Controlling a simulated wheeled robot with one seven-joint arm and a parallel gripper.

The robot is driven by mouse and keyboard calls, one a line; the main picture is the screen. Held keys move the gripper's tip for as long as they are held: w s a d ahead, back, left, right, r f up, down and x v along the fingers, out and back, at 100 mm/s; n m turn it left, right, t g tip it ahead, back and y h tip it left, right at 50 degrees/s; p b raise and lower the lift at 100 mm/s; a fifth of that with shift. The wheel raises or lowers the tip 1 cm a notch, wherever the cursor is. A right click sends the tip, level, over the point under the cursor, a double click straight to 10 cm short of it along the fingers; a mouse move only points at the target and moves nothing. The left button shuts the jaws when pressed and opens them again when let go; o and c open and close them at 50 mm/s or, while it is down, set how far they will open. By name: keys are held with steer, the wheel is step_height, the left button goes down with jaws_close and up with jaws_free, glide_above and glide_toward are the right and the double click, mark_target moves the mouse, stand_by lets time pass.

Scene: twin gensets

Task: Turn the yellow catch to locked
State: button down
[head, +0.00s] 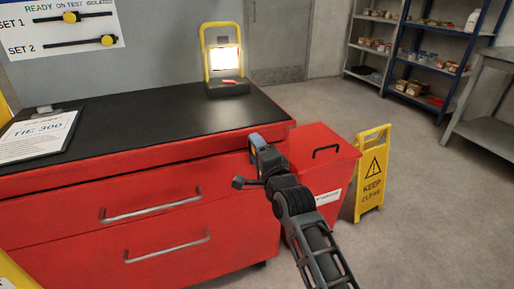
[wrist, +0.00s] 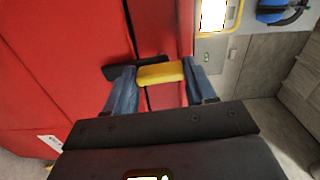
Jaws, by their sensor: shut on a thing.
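The yellow catch (wrist: 161,73) shows in the wrist view as a short yellow bar against the red cabinet (wrist: 60,70). My gripper (wrist: 159,79) is shut on it, with one blue finger at each end of the bar. A dark piece (wrist: 120,72) lies behind the left finger; I cannot tell what it is. In the head view my gripper (head: 257,157) is at the right end of the red cabinet (head: 140,215), below the black top. The catch is hidden there. No locked or unlocked marking can be read.
A red bin (head: 315,165) with a black handle and a yellow "KEEP CLEAR" sign (head: 372,172) stand close to the right of my arm. A lit work lamp (head: 224,60) and a card (head: 38,138) are on the black top (head: 150,115). Floor at the right is open.

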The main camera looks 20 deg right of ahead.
steer(key=shift+m, duration=0.5)
steer(key=shift+c, duration=1.8)
jaws_free()
steer(key=s+p, duration=0.1)
steer(key=s, duration=0.6)
steer(key=shift+s, duration=0.4)
